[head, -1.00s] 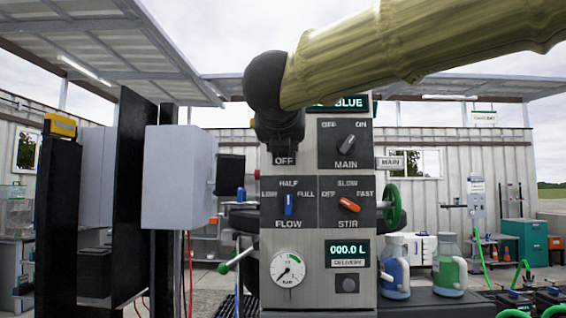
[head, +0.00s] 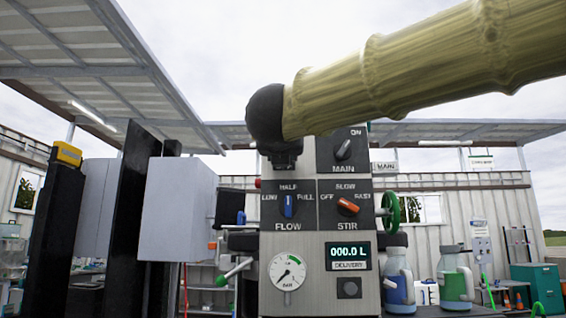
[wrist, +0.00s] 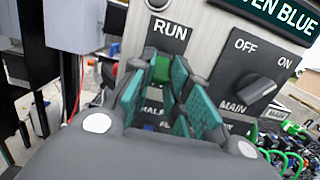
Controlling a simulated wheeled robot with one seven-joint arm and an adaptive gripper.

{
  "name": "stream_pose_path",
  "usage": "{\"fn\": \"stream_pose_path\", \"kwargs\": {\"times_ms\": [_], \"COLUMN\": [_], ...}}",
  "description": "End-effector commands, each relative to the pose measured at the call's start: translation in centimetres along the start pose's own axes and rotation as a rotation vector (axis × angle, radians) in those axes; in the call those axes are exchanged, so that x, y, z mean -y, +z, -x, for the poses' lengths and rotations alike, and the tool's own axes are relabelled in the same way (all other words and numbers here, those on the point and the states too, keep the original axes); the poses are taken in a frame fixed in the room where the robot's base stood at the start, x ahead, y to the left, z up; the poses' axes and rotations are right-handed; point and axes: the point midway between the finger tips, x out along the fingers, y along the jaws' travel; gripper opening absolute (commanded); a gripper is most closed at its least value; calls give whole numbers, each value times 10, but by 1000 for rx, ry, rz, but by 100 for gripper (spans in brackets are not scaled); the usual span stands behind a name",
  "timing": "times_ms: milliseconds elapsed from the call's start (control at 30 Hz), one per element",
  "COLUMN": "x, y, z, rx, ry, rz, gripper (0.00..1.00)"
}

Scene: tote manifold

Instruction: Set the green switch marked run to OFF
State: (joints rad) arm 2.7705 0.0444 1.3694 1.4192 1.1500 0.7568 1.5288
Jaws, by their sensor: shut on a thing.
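The green switch (wrist: 162,70) shows in the wrist view just below the RUN label (wrist: 170,32). My gripper (wrist: 168,78) has its teal-padded fingers on either side of the switch and is shut on it. The fingers hide much of the switch, so I cannot tell its setting. In the head view the dark end of my arm covers the switch and its label. The grey panel (head: 325,245) stands upright in front of me.
The MAIN knob (head: 343,150) is close to the right of my gripper. Below are the blue FLOW knob (head: 288,205) and orange STIR knob (head: 348,207). A green handwheel (head: 391,209) juts from the right side. A grey box (head: 181,210) stands at left.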

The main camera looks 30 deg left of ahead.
Motion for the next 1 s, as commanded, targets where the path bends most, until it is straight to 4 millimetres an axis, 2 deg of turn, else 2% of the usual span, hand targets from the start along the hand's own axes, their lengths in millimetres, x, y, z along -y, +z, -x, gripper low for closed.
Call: {"fn": "stream_pose_path", "kwargs": {"times_ms": [667, 700, 767, 800, 1000], "x": [0, 0, 0, 0, 0], "y": [-1, -1, -1, -1, -1], "z": [0, 0, 0, 0, 0], "rx": [20, 20, 20, 20, 20], "ry": [0, -1, -1, -1, 0], "rz": [0, 0, 0, 0, 0], "gripper": [0, 25, 36, 39, 39]}}
